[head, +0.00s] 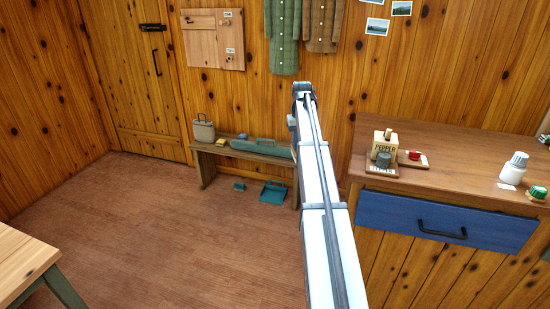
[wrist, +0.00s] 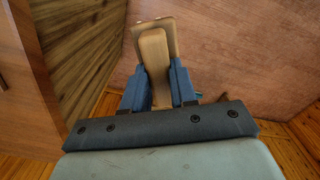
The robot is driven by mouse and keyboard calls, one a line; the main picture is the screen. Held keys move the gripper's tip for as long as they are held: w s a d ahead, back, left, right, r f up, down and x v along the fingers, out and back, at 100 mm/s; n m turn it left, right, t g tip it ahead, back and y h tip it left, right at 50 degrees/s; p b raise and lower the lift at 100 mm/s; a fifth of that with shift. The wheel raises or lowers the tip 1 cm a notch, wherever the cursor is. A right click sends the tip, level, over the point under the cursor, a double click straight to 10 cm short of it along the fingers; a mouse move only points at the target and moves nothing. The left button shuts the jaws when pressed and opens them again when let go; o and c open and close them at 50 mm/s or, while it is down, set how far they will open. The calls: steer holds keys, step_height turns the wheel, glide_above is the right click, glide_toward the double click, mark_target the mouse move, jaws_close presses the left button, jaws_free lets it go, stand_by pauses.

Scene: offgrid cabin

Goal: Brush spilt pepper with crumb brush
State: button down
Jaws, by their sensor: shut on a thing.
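My gripper (wrist: 156,78) shows in the wrist view, its two blue fingers shut on the pale wooden handle of what looks like the crumb brush (wrist: 154,50). Bristles are not visible, so I cannot be sure of its kind. In the head view my arm rises up the middle and its far end hides the gripper and the held thing. A cream tin marked PEPPER (head: 385,142) stands on the wooden counter (head: 455,160) at the right. I cannot make out any spilt pepper in either view.
On the counter are a grey-green lidded jar (head: 383,160), a red-topped item (head: 414,155), a white bottle (head: 514,167) and a green item (head: 538,192). A low bench (head: 208,163) stands by the wall. A teal dustpan (head: 273,191) lies on the floor. Open floor lies left.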

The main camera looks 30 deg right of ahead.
steer(key=s+d+r+m, duration=0.1)
steer(key=s+d+r, duration=0.25)
steer(key=d, duration=0.95)
steer(key=s+d+r+m, duration=0.15)
steer(key=d+r, duration=0.25)
steer(key=d, duration=0.8)
steer(key=s+d+r+m, duration=0.1)
steer(key=s+d+r, duration=0.25)
steer(key=d, duration=0.95)
steer(key=s+d+f+m, duration=0.1)
steer(key=s+d, duration=0.3)
steer(key=s, duration=0.9)
steer(key=s+d+f+m, duration=0.15)
steer(key=s+d, duration=0.35)
steer(key=s, duration=0.8)
steer(key=shift+a+f, duration=0.15)
steer(key=shift+f, duration=3.3)
steer(key=shift+s+a+f, duration=0.6)
steer(key=shift+s+a, duration=0.1)
steer(key=shift+s+a+r, duration=0.1)
steer(key=shift+s+a, duration=1.8)
steer(key=shift+w+d, duration=2.7)
steer(key=shift+d, duration=0.15)
steer(key=s+a, duration=0.5)
steer(key=shift+s+a, duration=0.3)
steer(key=shift+s, duration=0.1)
steer(key=shift+w+d, duration=2.7)
steer(key=shift+d, duration=0.1)
step_height(320, 180, up, 8)
